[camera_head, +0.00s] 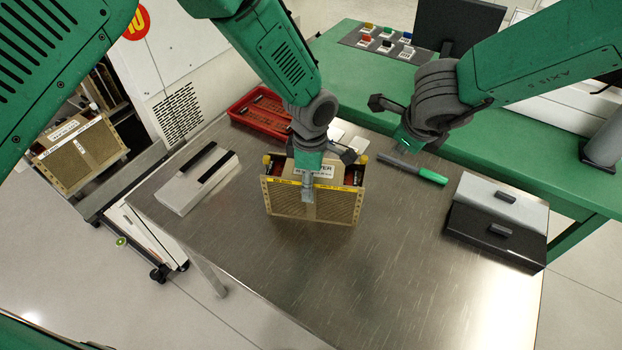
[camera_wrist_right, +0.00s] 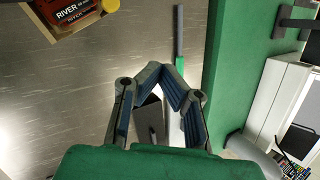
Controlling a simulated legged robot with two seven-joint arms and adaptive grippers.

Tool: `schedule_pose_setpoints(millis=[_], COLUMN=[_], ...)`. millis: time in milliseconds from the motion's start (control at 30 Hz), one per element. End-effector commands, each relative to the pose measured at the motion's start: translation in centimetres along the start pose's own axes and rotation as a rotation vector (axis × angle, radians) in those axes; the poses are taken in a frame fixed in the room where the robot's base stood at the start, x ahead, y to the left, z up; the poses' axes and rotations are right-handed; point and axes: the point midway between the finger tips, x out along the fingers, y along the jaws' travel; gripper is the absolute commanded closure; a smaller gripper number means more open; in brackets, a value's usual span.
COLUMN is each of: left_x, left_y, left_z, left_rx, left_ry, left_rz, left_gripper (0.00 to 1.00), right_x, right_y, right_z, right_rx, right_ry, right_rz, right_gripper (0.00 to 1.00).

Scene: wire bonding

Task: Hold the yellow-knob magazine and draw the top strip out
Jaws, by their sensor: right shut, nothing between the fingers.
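The magazine (camera_head: 285,205) is a tan, ribbed box standing on the steel table in the head view. My right gripper (camera_wrist_right: 168,72) is shut and empty, right of and apart from the magazine.
A green-handled tool (camera_head: 425,174) lies right of the magazine. A red tray (camera_head: 262,112) stands behind left, a grey-white case (camera_head: 190,185) at left, and grey and black boxes (camera_head: 490,225) at right. Another magazine (camera_head: 80,150) sits on a rack at far left. The front table is clear.

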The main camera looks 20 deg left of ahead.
Motion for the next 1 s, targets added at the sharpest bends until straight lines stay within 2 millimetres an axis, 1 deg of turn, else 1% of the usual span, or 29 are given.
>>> schedule_pose_setpoints(millis=[33, 100, 267, 300, 367, 500, 600, 700, 800, 900, 1000], left_x=[0.3, 0.3, 0.3, 0.4, 0.4, 0.4, 0.4, 0.4, 0.4, 0.4, 0.5], left_y=[-0.2, -0.2, -0.3, -0.3, -0.3, -0.3, -0.3, -0.3, -0.4, -0.4, -0.4], left_z=[0.0, 0.0, 0.0, 0.0, 0.0, 0.0, 0.0, 0.0, 0.0, 0.0, 0.0], left_rx=[-0.001, -0.001, -0.001, -0.001, -0.001, -0.001, -0.001, -0.001, -0.001, -0.001, -0.001], left_ry=[0.000, 0.000, 0.000, 0.000, 0.000, 0.001, 0.001, 0.001, 0.001, 0.001, 0.001], left_rz=[-0.005, -0.005, -0.006, -0.006, -0.006, -0.007, -0.007, -0.008, -0.008, -0.008, -0.009], left_gripper=[0.86, 0.86, 0.86, 0.86, 0.86, 0.86, 0.86, 0.86, 0.86, 0.86, 0.86], right_x=[0.2, 0.3, 0.5, 0.5, 0.5, 0.3, 0.0, -0.4, -0.7, -1.0, -1.0], right_y=[0.1, 0.4, 1.2, 1.5, 2.0, 3.2, 4.2, 5.0, 5.7, 6.1, 6.4], right_z=[0.3, 0.7, 1.4, 1.6, 1.9, 2.6, 3.2, 3.7, 4.2, 4.5, 4.6], right_rx=[0.149, 0.377, 0.896, 1.024, 1.216, 1.652, 1.935, 2.169, 2.341, 2.450, 2.502], right_ry=[0.015, 0.042, 0.123, 0.147, 0.190, 0.308, 0.406, 0.502, 0.585, 0.642, 0.671], right_rz=[0.010, 0.024, 0.050, 0.056, 0.062, 0.064, 0.053, 0.032, 0.006, -0.016, -0.029], right_gripper=[1.00, 1.00, 1.00, 1.00, 1.00, 1.00, 1.00, 1.00, 1.00, 1.00, 1.00])
